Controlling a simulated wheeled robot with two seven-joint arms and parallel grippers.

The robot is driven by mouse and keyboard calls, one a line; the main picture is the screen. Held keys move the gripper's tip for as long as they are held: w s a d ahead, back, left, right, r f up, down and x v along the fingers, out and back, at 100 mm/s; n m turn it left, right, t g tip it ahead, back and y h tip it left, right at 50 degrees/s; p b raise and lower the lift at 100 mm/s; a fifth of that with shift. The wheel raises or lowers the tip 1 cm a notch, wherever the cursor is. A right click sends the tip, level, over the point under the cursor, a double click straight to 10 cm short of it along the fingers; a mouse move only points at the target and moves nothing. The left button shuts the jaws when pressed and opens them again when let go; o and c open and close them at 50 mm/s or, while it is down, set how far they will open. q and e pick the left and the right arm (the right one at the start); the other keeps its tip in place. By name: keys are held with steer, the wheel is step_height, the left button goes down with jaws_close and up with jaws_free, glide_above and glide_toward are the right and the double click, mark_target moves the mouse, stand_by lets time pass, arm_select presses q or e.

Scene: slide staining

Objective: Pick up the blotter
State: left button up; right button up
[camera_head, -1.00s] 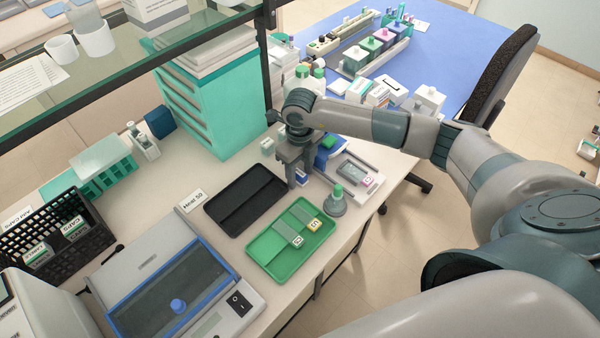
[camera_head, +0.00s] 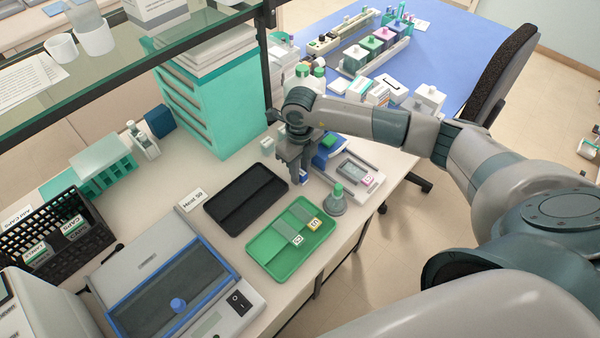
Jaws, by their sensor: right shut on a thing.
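My right gripper (camera_head: 295,172) is above the bench, between the black tray and the blue-and-grey device. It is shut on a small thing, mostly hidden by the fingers. A blue bit of it, apparently the blotter (camera_head: 303,178), shows by the fingertips. I cannot tell whether it still touches the bench. My left gripper is not in view.
A black tray (camera_head: 229,218) lies left of the gripper. A green tray (camera_head: 262,258) with two labelled slides is in front. A green-topped grey bottle (camera_head: 337,203) and a blue-and-grey device (camera_head: 331,146) stand to the right. A teal cabinet (camera_head: 222,115) is behind.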

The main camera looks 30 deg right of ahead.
steer(key=shift+r+b, duration=0.4)
steer(key=shift+r, duration=0.15)
step_height(320, 180, up, 8)
steer(key=b, duration=0.3)
steer(key=shift+f, duration=0.25)
steer(key=shift+r, duration=0.65)
